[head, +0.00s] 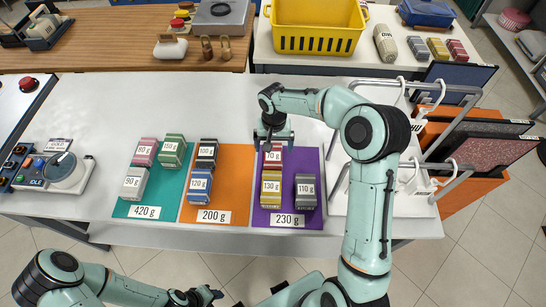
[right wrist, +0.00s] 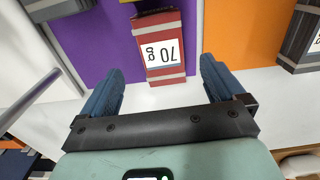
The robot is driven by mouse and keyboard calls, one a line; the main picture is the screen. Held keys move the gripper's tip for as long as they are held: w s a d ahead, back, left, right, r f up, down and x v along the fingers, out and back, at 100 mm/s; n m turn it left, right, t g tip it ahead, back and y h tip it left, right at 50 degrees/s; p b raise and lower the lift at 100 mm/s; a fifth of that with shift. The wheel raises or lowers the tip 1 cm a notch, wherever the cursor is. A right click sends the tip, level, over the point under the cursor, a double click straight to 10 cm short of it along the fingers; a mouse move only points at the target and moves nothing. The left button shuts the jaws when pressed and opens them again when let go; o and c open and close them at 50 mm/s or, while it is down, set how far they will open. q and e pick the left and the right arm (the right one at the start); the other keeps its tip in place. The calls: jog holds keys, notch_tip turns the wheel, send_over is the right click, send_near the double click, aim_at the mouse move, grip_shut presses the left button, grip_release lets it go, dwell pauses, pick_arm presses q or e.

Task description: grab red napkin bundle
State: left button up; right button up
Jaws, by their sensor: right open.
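The red napkin bundle (head: 271,157), with a white "70 g" label, lies at the far end of the purple mat (head: 307,160) marked 230 g. It also shows in the right wrist view (right wrist: 165,80). My right gripper (head: 273,138) is at the bundle's far end, partly covering it in the head view. Its two blue fingers are open (right wrist: 161,70), one on each side of the bundle's near end in the wrist view, with gaps on both sides. My left gripper (head: 206,295) is low at the bottom of the head view, away from the table; its jaws are unclear.
A yellow 130 g bundle (head: 271,187) lies directly in front of the red one, and a grey 110 g bundle (head: 305,190) to its right. Orange (head: 207,178) and teal (head: 152,209) mats with more bundles lie left. A rack (head: 445,165) stands right.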

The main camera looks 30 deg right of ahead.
aim_at(273, 156)
jog(key=shift+a+f, duration=0.15)
jog(key=shift+f, duration=2.9)
jog(key=c, duration=1.2)
